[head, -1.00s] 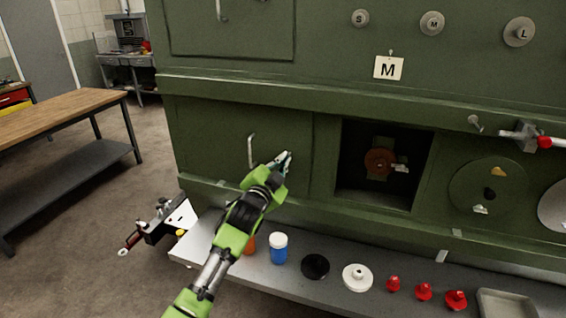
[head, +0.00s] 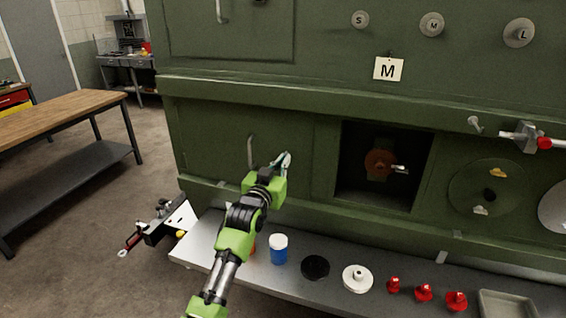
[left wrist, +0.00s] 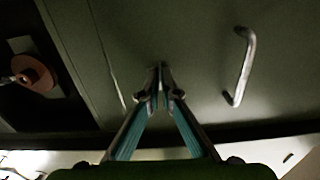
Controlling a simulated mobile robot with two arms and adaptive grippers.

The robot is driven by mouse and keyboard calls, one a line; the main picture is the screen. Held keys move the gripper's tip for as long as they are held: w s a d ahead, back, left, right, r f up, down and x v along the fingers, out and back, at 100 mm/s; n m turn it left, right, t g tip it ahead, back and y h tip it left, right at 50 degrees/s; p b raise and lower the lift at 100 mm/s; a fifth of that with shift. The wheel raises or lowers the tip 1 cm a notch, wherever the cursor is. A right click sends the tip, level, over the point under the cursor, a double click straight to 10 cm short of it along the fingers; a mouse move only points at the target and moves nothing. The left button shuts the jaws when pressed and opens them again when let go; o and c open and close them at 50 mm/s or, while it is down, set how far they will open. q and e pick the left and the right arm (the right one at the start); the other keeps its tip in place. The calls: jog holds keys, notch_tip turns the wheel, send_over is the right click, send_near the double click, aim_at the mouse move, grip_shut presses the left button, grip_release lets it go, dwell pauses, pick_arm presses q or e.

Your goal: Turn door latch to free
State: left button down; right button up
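The green door (head: 215,135) with a bar handle (head: 250,150) is closed in the cabinet's lower left. My left gripper (head: 286,160) is at the right part of this door, right of the handle. In the left wrist view its fingertips (left wrist: 162,76) are together in front of the green panel, and the handle (left wrist: 240,66) is to their right, apart from them. I cannot make out a latch; the fingers may hide it, and I cannot tell whether they touch it. My right gripper is not in view.
An open recess (head: 385,190) with an orange wheel (head: 380,162) lies right of the door. A shelf (head: 225,256) below carries a blue jar (head: 279,250), black and white discs and red knobs. A workbench (head: 70,112) stands at the left, with free floor between.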

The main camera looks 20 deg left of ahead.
pick_arm(q)
jog(key=shift+n, duration=0.3)
jog(key=c, duration=2.3)
grip_release()
jog(key=shift+s, duration=0.1)
jog(key=s, duration=1.1)
jog(key=shift+s+a, duration=0.2)
jog(key=shift+s, duration=0.2)
